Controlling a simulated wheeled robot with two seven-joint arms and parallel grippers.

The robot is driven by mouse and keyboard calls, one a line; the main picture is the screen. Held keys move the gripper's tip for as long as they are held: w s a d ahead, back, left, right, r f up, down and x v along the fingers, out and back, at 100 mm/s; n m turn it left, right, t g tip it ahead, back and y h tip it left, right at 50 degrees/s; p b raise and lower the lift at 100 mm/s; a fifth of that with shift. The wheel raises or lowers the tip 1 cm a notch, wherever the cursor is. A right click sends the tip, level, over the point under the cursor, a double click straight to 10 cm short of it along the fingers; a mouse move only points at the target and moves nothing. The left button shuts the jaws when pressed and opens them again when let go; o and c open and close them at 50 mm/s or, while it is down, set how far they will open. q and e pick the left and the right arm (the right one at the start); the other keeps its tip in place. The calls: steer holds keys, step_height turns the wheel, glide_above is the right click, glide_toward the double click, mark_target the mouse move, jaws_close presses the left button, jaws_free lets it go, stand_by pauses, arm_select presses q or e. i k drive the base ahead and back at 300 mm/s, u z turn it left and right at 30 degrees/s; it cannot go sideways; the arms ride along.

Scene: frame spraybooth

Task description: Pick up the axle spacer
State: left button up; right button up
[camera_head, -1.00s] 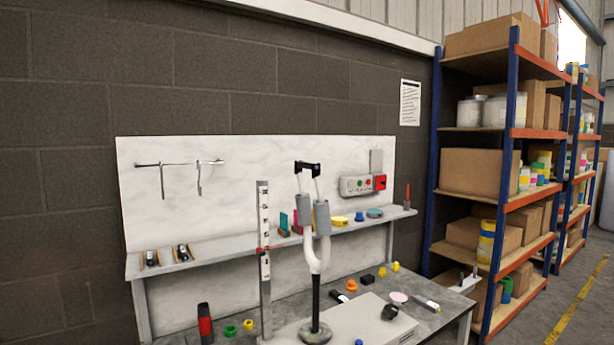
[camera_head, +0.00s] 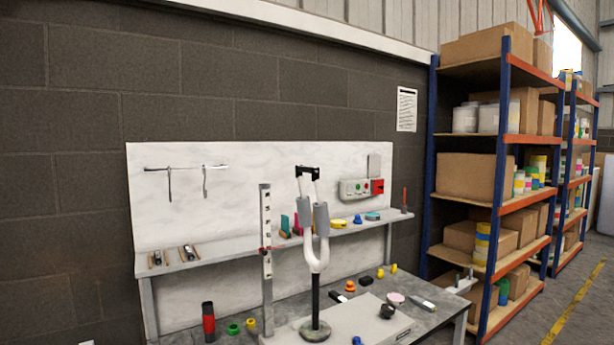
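I cannot tell for sure which small part is the axle spacer. Ring-like parts on the grey bench top include a green ring (camera_head: 233,329) and a yellow part (camera_head: 251,323) at the front left. An orange part (camera_head: 350,286) and small yellow parts (camera_head: 380,273) lie farther right. A blue part (camera_head: 356,340) shows at the bottom edge. A white fork (camera_head: 318,250) stands upright on a black post with a round base. Neither of my grippers is in view.
The workbench (camera_head: 440,312) has a raised shelf (camera_head: 225,255) with several small parts. A tall measuring post (camera_head: 266,250) and a red-black bottle (camera_head: 208,320) stand on the bench. A low grey box (camera_head: 365,318) lies under the fork. Blue-orange racks (camera_head: 500,190) stand right.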

mark_target(303, 169)
steer(key=u, duration=0.85)
steer(key=k, duration=0.1)
steer(key=z, duration=1.85)
steer(key=i, duration=0.85)
steer(key=u, duration=0.6)
steer(key=i, duration=0.65)
steer(key=u, duration=0.7)
